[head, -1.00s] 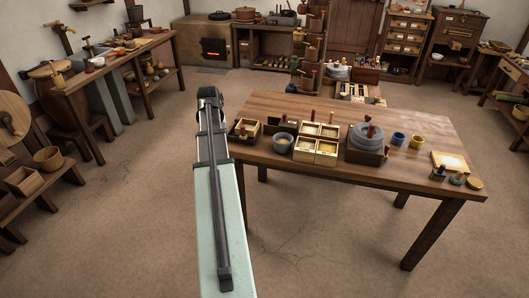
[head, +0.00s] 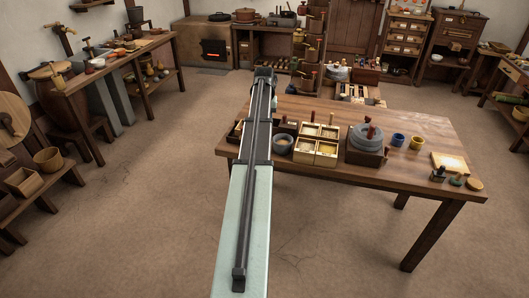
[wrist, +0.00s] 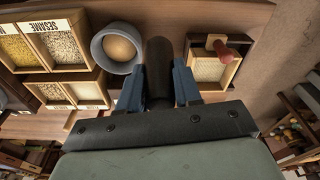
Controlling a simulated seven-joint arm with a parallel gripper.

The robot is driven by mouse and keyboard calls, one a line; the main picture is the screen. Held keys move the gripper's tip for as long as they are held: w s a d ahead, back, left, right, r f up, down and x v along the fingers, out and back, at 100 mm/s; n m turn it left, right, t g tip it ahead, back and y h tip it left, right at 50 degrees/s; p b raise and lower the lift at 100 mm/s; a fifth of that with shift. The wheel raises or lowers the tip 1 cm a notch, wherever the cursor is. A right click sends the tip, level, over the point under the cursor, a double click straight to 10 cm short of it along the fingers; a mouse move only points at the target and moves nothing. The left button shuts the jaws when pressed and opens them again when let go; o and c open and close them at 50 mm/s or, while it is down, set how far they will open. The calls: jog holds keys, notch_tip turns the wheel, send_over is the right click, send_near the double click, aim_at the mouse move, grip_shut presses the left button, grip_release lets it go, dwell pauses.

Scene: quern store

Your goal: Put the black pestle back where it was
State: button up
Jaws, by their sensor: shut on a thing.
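The black pestle (wrist: 159,62) is in my gripper (wrist: 159,88), between its two blue fingers, in the wrist view. My gripper is shut on it. The pestle shows above the table, between a grey bowl (wrist: 98,49) with tan contents and a small wooden box (wrist: 234,72). I cannot tell whether the pestle touches anything below. In the head view my arm hides the gripper and the pestle. There the grey bowl (head: 284,149) stands just right of my arm.
A divided box of grains (wrist: 28,45), one label reading SESAME, lies beyond the bowl. A reddish-handled tool (wrist: 222,48) lies on the small box. In the head view, a stone quern (head: 360,141), a blue cup (head: 398,140) and a yellow cup (head: 416,143) stand on the table (head: 330,177).

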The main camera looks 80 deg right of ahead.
jog(key=shift+f, duration=5)
jog(key=shift+f, duration=0.15)
jog(key=o, duration=0.8)
jog(key=shift+c, duration=0.2)
jog(key=r, duration=0.4)
jog(key=a+r, duration=0.1)
jog(key=r, duration=0.7)
jog(key=shift+s+a+r, duration=0.1)
jog(key=shift+a+r, duration=0.05)
jog(key=shift+a, duration=0.05)
